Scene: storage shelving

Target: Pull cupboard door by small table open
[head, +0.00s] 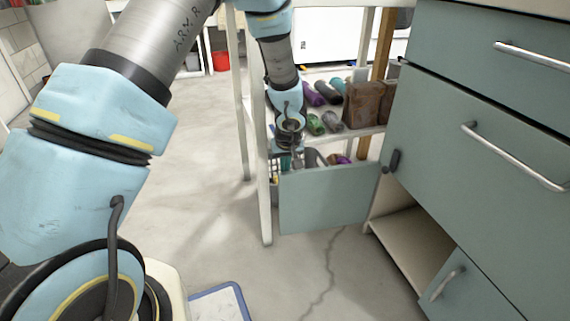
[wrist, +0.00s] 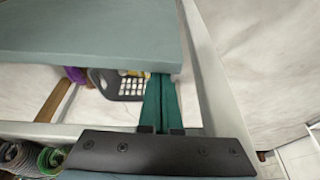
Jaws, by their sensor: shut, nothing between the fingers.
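The cupboard door (head: 330,198), a grey-green panel, stands swung out from the cupboard, beside the small table (head: 265,185). A dark hinge (head: 392,161) shows at its right end. The open cupboard's pale inner floor (head: 405,243) is in view. My gripper (head: 287,162) is at the door's top left corner, partly hidden behind it. In the wrist view, its green fingers (wrist: 161,92) are together with nothing between them, and their tips are at the edge of a grey-green panel (wrist: 90,30), which seems to be the door. I cannot tell whether they touch it. No handle shows on the door.
Drawers with metal handles (head: 527,155) stand at the right, above another small door (head: 460,290). The table's shelf holds several bottles and a brown box (head: 362,105); a basket (wrist: 125,82) is below. A blue-edged board (head: 220,303) lies on the floor. Floor left of the table is clear.

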